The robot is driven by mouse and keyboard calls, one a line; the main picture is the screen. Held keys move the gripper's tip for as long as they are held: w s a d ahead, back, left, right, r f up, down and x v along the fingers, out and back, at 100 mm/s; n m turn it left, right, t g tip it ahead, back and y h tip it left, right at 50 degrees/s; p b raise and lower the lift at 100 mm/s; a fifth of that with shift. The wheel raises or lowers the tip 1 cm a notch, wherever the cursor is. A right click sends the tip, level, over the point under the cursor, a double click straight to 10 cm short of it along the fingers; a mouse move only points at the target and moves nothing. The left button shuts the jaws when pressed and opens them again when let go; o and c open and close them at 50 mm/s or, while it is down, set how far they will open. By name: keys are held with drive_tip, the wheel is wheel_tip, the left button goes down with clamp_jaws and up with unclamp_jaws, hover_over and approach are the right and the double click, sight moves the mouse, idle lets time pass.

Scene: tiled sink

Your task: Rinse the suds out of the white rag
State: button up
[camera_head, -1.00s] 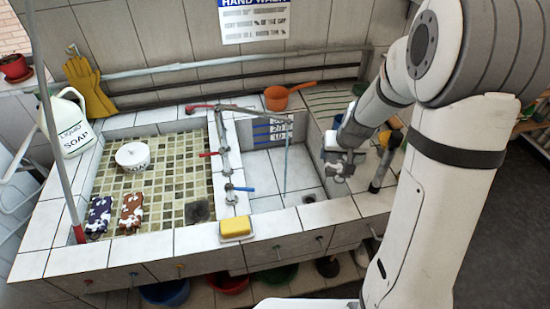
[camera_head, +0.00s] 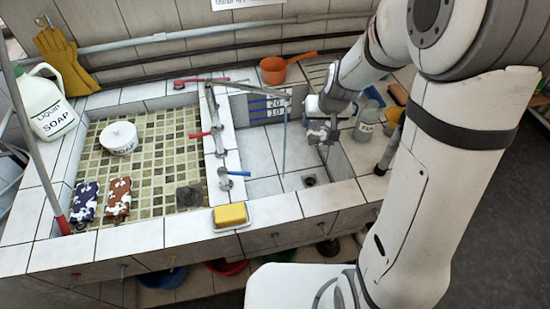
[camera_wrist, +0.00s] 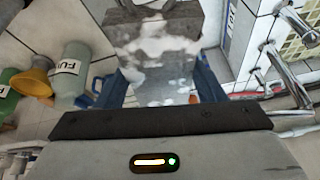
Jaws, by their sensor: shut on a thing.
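My gripper (camera_head: 322,137) is over the right edge of the right basin (camera_head: 262,158), to the right of the spout's end. In the wrist view, the blue fingers (camera_wrist: 155,85) are shut on a greyish rag (camera_wrist: 160,75) with white suds patches across it. The rag is a small, unclear grey-white shape in the head view. A metal spout (camera_head: 250,86) reaches over the right basin. A thin bluish line, which looks like running water (camera_head: 285,140), drops from its end. The rag appears apart from this line.
The left basin holds a white round pot (camera_head: 119,138), a purple spotted cloth (camera_head: 85,202) and a brown spotted cloth (camera_head: 118,200). A yellow sponge (camera_head: 230,214) lies on the front rim. A labelled bottle (camera_head: 364,122) stands right of my gripper. An orange dipper (camera_head: 275,70) sits behind.

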drive_tip(key=s+a+f+n+b, duration=0.1)
drive_tip(key=s+a+f+b, duration=0.25)
drive_tip(key=a, duration=0.25)
drive_tip(key=s+a+f+n+b, duration=0.1)
drive_tip(key=s+a+f+b, duration=0.1)
drive_tip(key=s+a+b, duration=0.3)
drive_tip(key=w+d+f+b, duration=0.1)
drive_tip(key=w+d+f, duration=0.1)
drive_tip(key=w, duration=1.2)
drive_tip(key=shift+w+d+f+y+b, duration=0.2)
drive_tip(key=shift+d+y+b, duration=0.15)
drive_tip(key=shift+d, duration=0.25)
drive_tip(key=shift+d, duration=0.1)
drive_tip(key=shift+s+d+b, duration=0.2)
drive_tip(key=shift+d+b, duration=0.2)
drive_tip(key=shift+d, duration=0.1)
drive_tip(key=shift+a, duration=0.2)
drive_tip(key=shift+w+a, duration=0.15)
drive_tip(key=shift+a, duration=0.25)
drive_tip(key=s+a, duration=0.2)
drive_tip(key=s, duration=0.5)
drive_tip(key=shift+s+a+b, duration=0.15)
drive_tip(key=shift+s+b, duration=0.2)
drive_tip(key=shift+b, duration=0.1)
